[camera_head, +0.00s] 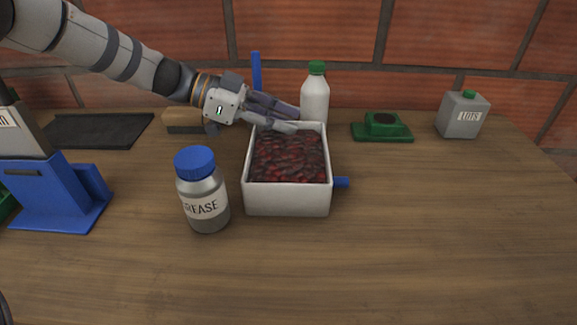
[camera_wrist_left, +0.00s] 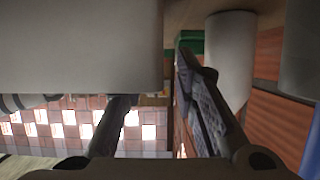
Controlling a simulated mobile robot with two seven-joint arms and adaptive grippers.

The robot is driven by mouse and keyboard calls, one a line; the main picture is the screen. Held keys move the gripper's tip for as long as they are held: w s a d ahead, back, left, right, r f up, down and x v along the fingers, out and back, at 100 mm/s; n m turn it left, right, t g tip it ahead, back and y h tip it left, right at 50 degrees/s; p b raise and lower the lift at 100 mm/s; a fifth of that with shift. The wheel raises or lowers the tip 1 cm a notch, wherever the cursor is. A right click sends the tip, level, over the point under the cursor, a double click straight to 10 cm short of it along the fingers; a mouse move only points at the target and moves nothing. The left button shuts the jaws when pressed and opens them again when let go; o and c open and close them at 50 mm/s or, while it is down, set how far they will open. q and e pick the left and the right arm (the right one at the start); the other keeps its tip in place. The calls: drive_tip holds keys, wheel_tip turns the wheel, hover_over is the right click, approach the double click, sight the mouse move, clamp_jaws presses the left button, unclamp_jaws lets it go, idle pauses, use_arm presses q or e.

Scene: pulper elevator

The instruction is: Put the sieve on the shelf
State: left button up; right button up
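I cannot pick out a sieve or a shelf for certain. A white box (camera_head: 287,200) full of dark red fruit (camera_head: 288,160) stands mid-table, with a blue stub (camera_head: 341,182) at its right side. A blue upright bar (camera_head: 256,72) rises behind my left gripper (camera_head: 294,120); its foot is hidden. That gripper reaches in from the left over the box's back rim. In the left wrist view its two fingers (camera_wrist_left: 155,76) are apart, and a large pale surface (camera_wrist_left: 80,45) covers the upper left and hides one fingertip. My right gripper is not in view.
A grease jar (camera_head: 203,192) stands left of the box. A white bottle (camera_head: 315,95) is behind it. A green item (camera_head: 383,127) and a grey can (camera_head: 463,116) stand back right. A blue stand (camera_head: 62,195) and brush (camera_head: 183,121) are left. The front right table is clear.

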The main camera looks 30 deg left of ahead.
use_arm(q)
clamp_jaws()
drive_tip(key=shift+r, duration=0.15)
